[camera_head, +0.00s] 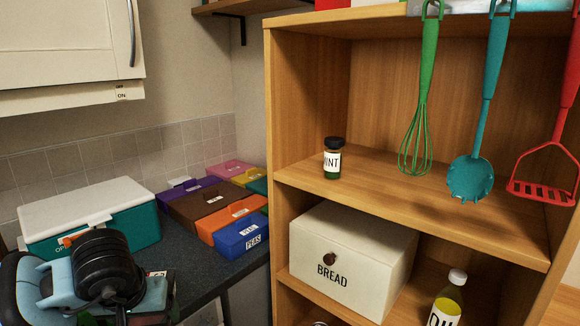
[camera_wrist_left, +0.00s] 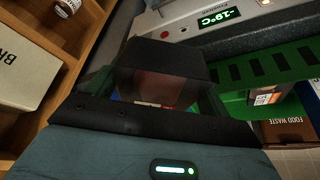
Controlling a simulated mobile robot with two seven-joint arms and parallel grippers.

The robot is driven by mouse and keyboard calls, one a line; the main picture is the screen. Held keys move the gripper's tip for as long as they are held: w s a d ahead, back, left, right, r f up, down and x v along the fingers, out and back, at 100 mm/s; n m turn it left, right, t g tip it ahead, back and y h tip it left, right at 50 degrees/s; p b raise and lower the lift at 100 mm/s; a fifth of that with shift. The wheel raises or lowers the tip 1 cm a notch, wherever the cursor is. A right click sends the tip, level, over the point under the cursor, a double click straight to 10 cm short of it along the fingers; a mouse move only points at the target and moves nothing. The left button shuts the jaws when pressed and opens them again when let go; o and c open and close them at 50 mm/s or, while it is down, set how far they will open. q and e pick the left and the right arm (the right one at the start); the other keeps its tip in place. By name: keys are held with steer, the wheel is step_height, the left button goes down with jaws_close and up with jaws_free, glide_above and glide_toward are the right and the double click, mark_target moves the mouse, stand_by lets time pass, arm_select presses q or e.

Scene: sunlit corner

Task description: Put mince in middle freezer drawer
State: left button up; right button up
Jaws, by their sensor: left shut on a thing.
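My left arm (camera_head: 105,265) enters the head view at the lower left; its fingertips are not clear there. In the left wrist view my left gripper (camera_wrist_left: 160,75) is dark and shut on a reddish-brown pack (camera_wrist_left: 155,88), mostly hidden by the gripper; I cannot read its label. The freezer's control panel (camera_wrist_left: 200,25) shows -19°C. A green freezer drawer (camera_wrist_left: 285,62) with a slotted side is at the right, below the panel. My right gripper is not in view.
A wooden shelf unit (camera_head: 420,195) holds a mint jar (camera_head: 333,160), a bread box (camera_head: 345,260) and an oil bottle (camera_head: 447,303); utensils hang in front. Coloured boxes (camera_head: 215,210) and a teal box (camera_head: 95,215) stand on the dark counter. A food waste box (camera_wrist_left: 285,133) is beyond the drawer.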

arm_select(q)
steer(key=s+d+m+h, duration=0.1)
steer(key=s+d+m, duration=0.1)
steer(key=s+d, duration=0.3)
steer(key=shift+s+d+r+m+p, duration=0.15)
steer(key=shift+s+d+m+p, duration=0.15)
steer(key=shift+s+p, duration=0.1)
steer(key=shift+w, duration=0.1)
stand_by(0.3)
